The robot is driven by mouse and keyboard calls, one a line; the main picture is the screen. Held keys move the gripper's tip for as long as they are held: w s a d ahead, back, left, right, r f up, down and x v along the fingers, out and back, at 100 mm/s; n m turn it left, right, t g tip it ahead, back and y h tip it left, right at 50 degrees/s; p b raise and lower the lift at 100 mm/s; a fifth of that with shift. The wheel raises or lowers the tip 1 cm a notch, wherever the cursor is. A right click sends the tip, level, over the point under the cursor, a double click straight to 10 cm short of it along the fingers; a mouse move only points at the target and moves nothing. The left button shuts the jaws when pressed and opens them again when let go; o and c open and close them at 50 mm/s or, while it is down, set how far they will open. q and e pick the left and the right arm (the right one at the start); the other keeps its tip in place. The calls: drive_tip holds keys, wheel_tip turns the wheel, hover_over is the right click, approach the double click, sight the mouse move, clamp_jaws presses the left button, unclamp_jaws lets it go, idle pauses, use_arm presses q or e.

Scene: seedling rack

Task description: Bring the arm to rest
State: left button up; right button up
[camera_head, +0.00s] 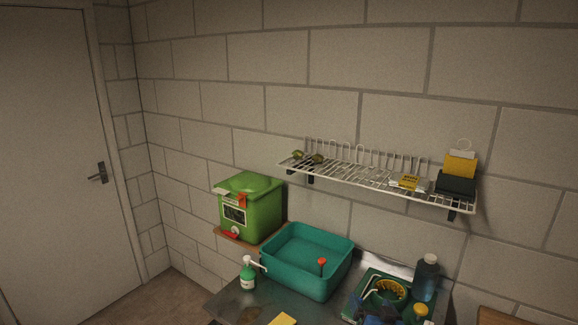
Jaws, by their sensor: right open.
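My right gripper (388,313) shows only in part at the bottom edge, as dark bluish parts over the front of the green tray (352,303). Its jaws are open. I cannot tell whether it touches anything in the tray. The rest of the right arm is out of the picture. My left gripper is not in view.
A teal basin (313,283) stands on the metal bench (233,300), beside a green pump bottle (248,275). A dark bottle (426,279) stands by the tray. A green container (249,210) sits on a small shelf. A wire rack (350,174) hangs above.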

drive_tip(key=s+f+n+b, duration=0.1)
drive_tip(key=s+f, duration=0.1)
drive_tip(key=s, duration=1)
drive_tip(key=s+f+n+t+b, duration=0.1)
drive_tip(key=s+f, duration=0.2)
drive_tip(key=s, duration=0.9)
drive_tip(key=s+f+t+b, duration=0.1)
drive_tip(key=s+f, duration=0.2)
drive_tip(key=s, duration=0.9)
drive_tip(key=shift+s+d+f+n+h, duration=0.2)
drive_tip(key=shift+s+n+h, duration=0.1)
drive_tip(key=shift+s+n, duration=0.1)
drive_tip(key=shift+o, duration=0.4)
